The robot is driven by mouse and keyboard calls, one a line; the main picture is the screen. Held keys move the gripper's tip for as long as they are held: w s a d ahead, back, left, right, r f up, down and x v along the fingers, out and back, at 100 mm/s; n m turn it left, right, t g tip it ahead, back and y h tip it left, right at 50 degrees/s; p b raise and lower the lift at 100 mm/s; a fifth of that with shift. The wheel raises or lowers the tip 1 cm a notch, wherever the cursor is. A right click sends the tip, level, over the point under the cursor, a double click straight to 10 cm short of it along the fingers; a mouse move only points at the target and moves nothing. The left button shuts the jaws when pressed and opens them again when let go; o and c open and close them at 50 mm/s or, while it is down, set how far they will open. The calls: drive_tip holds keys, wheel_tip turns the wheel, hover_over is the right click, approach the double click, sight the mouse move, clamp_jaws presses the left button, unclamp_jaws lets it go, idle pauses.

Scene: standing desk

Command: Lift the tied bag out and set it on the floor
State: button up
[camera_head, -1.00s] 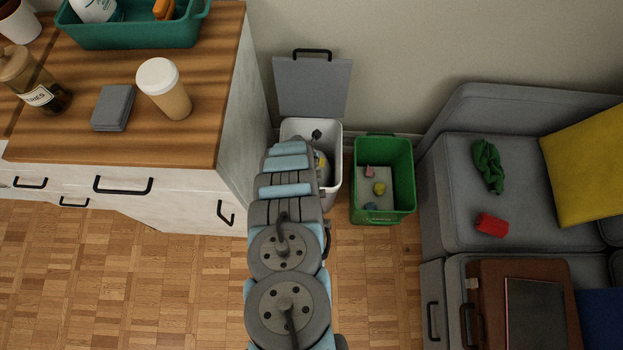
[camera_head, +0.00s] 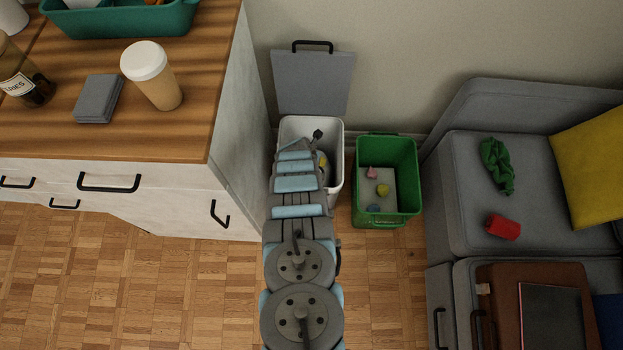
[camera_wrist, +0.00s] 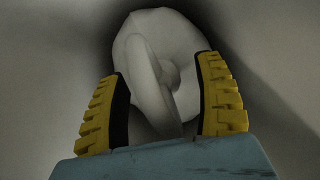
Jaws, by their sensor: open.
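The tied bag (camera_wrist: 158,55) shows in the wrist view as a pale, rounded bag with a knot and a flap standing up in the middle. It lies inside the white bin (camera_head: 312,124), whose grey lid stands open against the wall. My gripper (camera_wrist: 163,105) is open, with one yellow-backed finger on each side of the bag's knotted top. Whether the fingers touch it cannot be told. In the head view my arm hides most of the bin's inside and the bag, and only a bit of yellow finger shows.
A green bin (camera_head: 388,180) with several small things in it stands right of the white bin. A cabinet (camera_head: 235,140) is close on the left and a grey sofa (camera_head: 470,215) on the right. Wooden floor (camera_head: 200,290) is clear in front of the cabinet.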

clamp_jaws()
drive_tip(key=shift+s+r+p, duration=0.15)
drive_tip(key=shift+r+p, duration=0.3)
drive_tip(key=shift+r, duration=0.05)
wheel_tip(320, 180, up, 41)
drive_tip(key=p, duration=3.3)
drive_tip(key=shift+p, duration=0.3)
